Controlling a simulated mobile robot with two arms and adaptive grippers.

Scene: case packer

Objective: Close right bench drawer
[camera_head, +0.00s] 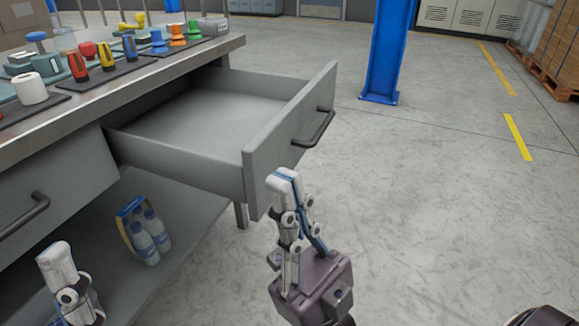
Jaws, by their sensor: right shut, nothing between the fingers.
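The right bench drawer (290,132) is pulled well out from under the bench top, and the part of its inside that shows is bare. Its dark bar handle (315,129) is on the front panel. My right gripper (285,175) is shut and empty, with its fingertips at the lower part of the drawer front, below the handle. I cannot tell whether they touch the panel. My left gripper (58,262) shows only in part at the bottom left, below the left drawer (55,195); its fingers are not clear enough to judge.
The bench top (205,50) holds several coloured tools and parts on dark mats. Bottles (150,235) stand on the lower shelf. A blue post (387,50) rises behind the drawer.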

